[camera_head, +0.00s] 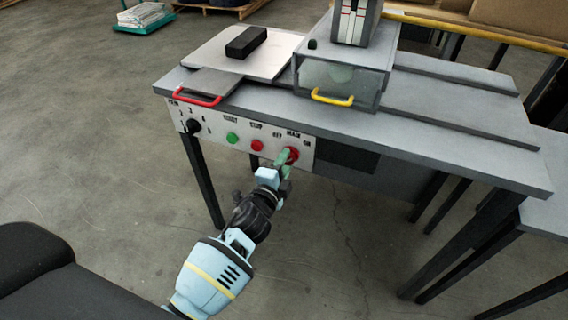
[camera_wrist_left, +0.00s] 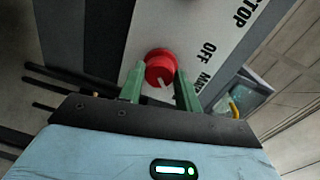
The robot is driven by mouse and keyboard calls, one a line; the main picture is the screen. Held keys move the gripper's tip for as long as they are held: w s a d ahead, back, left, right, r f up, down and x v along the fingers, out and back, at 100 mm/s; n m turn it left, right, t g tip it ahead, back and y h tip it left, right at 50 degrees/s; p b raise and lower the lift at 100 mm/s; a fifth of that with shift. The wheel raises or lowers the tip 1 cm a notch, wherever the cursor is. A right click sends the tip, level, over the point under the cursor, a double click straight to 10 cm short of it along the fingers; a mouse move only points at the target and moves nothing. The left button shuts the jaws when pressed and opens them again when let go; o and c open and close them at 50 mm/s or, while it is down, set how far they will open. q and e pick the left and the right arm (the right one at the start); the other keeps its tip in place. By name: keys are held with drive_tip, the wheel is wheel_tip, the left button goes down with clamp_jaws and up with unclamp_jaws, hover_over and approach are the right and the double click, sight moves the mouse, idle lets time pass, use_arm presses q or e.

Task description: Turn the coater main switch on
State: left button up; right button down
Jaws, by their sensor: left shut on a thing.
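The coater main switch (camera_head: 292,154) is a red rotary knob at the right end of the white control panel on the table's front, between the labels OFF and ON. It also shows in the left wrist view (camera_wrist_left: 160,70), with a white pointer line on its face. My left gripper (camera_head: 284,159) has its green fingers on either side of the knob and is shut on it. In the left wrist view the fingers (camera_wrist_left: 156,82) flank the knob. The pointer's exact setting is hard to read. My right gripper is not in view.
The panel also carries a green button (camera_head: 232,138), a red stop button (camera_head: 257,145) and a black dial (camera_head: 193,126). Above stand a red handle (camera_head: 197,99) and a yellow-handled clear box (camera_head: 340,82). The table edge overhangs the panel. The floor in front is clear.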

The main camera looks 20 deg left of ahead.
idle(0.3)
use_arm(q)
drive_tip(key=o, duration=1)
drive_tip(key=shift+c, duration=0.2)
drive_tip(key=s, duration=0.7)
drive_tip(key=shift+s+r, duration=0.25)
drive_tip(key=shift+s, duration=0.15)
drive_tip(key=shift+a, duration=0.15)
